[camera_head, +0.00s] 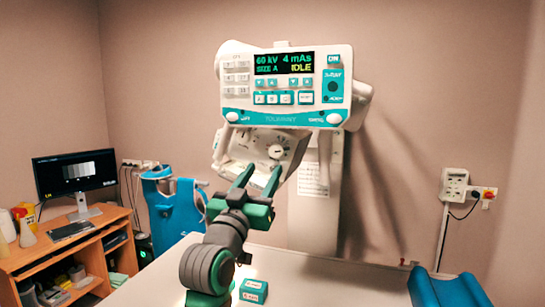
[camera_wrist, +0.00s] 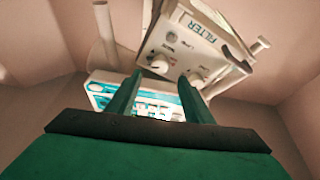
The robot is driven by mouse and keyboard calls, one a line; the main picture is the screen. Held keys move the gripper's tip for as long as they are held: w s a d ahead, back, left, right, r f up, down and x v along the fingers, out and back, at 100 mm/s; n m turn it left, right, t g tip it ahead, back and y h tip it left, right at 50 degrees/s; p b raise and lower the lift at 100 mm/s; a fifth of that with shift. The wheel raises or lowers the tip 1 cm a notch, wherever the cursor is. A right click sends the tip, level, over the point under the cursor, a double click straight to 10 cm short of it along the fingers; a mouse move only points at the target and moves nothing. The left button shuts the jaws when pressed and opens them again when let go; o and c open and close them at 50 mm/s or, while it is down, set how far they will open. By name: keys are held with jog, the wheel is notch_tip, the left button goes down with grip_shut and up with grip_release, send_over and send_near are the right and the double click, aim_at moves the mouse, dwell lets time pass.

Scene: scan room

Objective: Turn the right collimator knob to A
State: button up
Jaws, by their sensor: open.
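The collimator (camera_head: 240,150) is a pale box under the control panel in the head view. A round white knob (camera_head: 276,152) with a dial shows on the right of its face. In the wrist view, the collimator (camera_wrist: 205,38) has a "FILTER" label and two pale knobs, a larger one (camera_wrist: 160,65) and another (camera_wrist: 196,80). I cannot read the knob settings there. My gripper (camera_head: 260,177) has its green fingers apart, just below and in front of the collimator, and holds nothing. The fingers also show in the wrist view (camera_wrist: 158,92), seemingly short of the knobs.
The control panel (camera_head: 285,92) above reads "60 kV 4 mAs, SIZE A, IDLE". A pale table (camera_head: 330,285) lies below, with a blue cushion (camera_head: 450,290) at right. A desk (camera_head: 60,255) with a monitor (camera_head: 75,172) and a blue apron (camera_head: 172,215) stand left.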

aim_at(275, 152)
jog(key=x, duration=0.8)
jog(key=shift+d, duration=0.1)
jog(key=shift+c, duration=0.6)
jog(key=c, duration=0.9)
